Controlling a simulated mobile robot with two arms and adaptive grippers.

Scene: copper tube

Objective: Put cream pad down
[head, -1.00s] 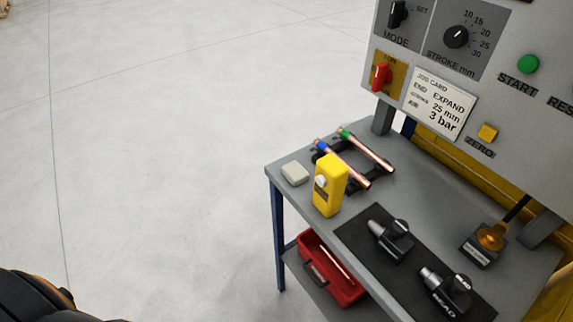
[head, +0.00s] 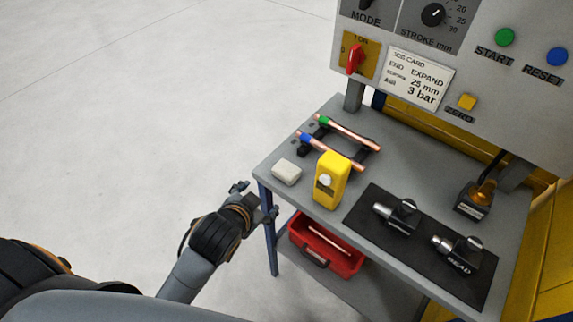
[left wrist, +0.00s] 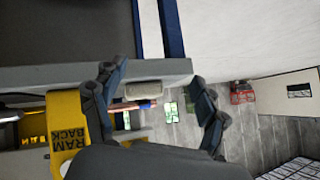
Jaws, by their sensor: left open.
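The cream pad (head: 287,172) lies flat on the near left corner of the grey bench top (head: 262,165). My left gripper (head: 254,201) is open and empty, just off the bench's left edge, apart from the pad. In the left wrist view the pad (left wrist: 144,90) shows beyond and between the two spread fingers of the left gripper (left wrist: 151,76). My right gripper is in neither view.
A yellow block-shaped device (head: 331,181) stands right of the pad. Copper tubes (head: 345,132) rest on a black rack behind it. A black mat (head: 372,245) holds two tool heads. A red toolbox (head: 326,262) sits on the lower shelf. Open floor lies left.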

